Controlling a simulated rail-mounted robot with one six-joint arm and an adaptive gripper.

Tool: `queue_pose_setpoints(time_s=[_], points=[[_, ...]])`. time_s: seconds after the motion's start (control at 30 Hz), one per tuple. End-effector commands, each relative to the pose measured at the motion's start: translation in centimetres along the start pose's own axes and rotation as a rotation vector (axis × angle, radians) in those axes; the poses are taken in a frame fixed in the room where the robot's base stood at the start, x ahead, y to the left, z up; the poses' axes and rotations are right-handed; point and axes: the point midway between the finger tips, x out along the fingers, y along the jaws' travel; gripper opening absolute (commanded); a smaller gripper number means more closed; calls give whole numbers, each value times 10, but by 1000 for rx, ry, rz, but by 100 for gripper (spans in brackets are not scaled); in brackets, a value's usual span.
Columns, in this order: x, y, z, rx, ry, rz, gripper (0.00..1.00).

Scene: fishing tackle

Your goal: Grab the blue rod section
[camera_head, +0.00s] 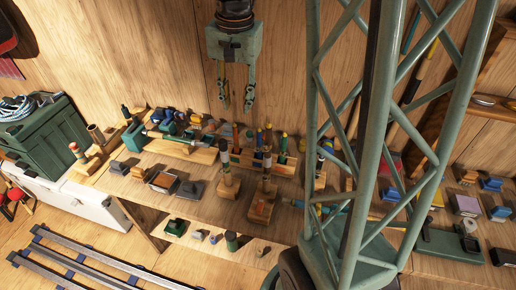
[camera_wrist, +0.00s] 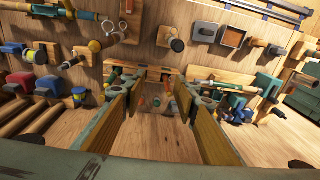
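My gripper (camera_head: 237,104) hangs above the back of the workbench, fingers pointing down, open and empty. In the wrist view its two long fingers (camera_wrist: 158,112) stand wide apart. Below and slightly right of it in the head view, a wooden rack (camera_head: 205,154) holds several short upright rod sections with coloured ends. One of them, with a bluish upper end (camera_head: 259,138), looks like the blue rod section, but it is too small to be sure. In the wrist view small coloured ends show between the fingers; I cannot tell which is blue. Nothing touches the fingers.
Several reels, blocks and wooden stands crowd the bench around the rack. A dark green box (camera_head: 45,135) stands at the left. My green lattice column hides part of the bench at the right. Bare wood wall (camera_head: 150,60) is behind.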

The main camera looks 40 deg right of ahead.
Motion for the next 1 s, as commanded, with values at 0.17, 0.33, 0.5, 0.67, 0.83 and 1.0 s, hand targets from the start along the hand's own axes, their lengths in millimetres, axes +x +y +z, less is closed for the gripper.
queue_pose_setpoints(time_s=[0.17,0.33,0.5,0.67,0.83,1.0], points=[[22,7,-23,79,-16,14,28],[45,15,-44,153,-28,26,28],[68,25,-63,229,-41,39,28],[90,36,-79,298,-52,50,28],[110,46,-92,356,-61,60,28],[120,51,-99,387,-65,64,28]])
